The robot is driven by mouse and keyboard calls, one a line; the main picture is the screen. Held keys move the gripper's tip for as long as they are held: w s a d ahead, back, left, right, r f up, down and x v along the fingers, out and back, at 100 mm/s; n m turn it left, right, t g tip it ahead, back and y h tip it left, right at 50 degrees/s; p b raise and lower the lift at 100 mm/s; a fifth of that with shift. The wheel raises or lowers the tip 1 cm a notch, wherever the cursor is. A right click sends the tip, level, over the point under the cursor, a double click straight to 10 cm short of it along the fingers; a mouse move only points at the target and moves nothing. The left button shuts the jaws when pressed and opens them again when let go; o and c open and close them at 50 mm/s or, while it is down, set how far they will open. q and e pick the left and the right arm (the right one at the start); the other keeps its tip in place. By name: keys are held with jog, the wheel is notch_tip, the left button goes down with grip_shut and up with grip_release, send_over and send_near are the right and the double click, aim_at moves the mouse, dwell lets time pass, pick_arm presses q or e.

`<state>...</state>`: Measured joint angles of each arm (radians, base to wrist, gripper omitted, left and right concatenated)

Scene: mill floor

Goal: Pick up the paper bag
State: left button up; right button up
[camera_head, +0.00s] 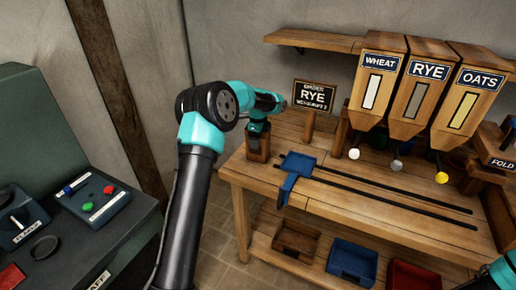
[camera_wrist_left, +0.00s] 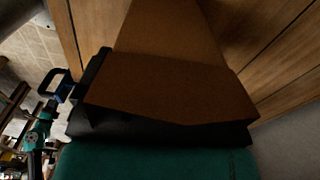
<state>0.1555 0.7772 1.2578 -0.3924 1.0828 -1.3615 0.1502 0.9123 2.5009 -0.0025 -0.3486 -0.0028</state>
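My left gripper (camera_head: 257,128) points down at the back left of the wooden bench, right at the top of a small brown upright block-like thing (camera_head: 258,147). In the left wrist view a smooth brown, paper-like shape (camera_wrist_left: 165,85) fills the middle, very near the camera, with a dark part of my gripper around its lower edge. This may be the paper bag, but I cannot tell for sure. The fingertips are hidden, so I cannot see whether they are open or shut. My right arm shows only as a teal piece at the lower right corner.
A blue sliding tray (camera_head: 298,161) sits beside the gripper on black rails. The wheat (camera_head: 377,78), rye (camera_head: 422,88) and oats (camera_head: 468,95) hoppers stand at the right. A rye sign (camera_head: 313,96) stands behind. A control console (camera_head: 75,215) is at the left.

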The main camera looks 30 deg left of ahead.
pick_arm(q)
jog(key=c, duration=0.7)
jog(key=shift+r, duration=1.55)
jog(key=shift+s+r, duration=0.1)
jog(key=shift+r, duration=0.15)
jog(key=s+d, duration=0.2)
jog(key=s, duration=0.2)
jog(key=s+d+r, duration=0.1)
jog(key=s+d, duration=0.2)
jog(key=s, duration=0.2)
jog(key=s+d, duration=0.3)
jog(key=s, duration=0.1)
jog(key=shift+s+d+r, duration=0.2)
jog(key=shift+s, duration=0.05)
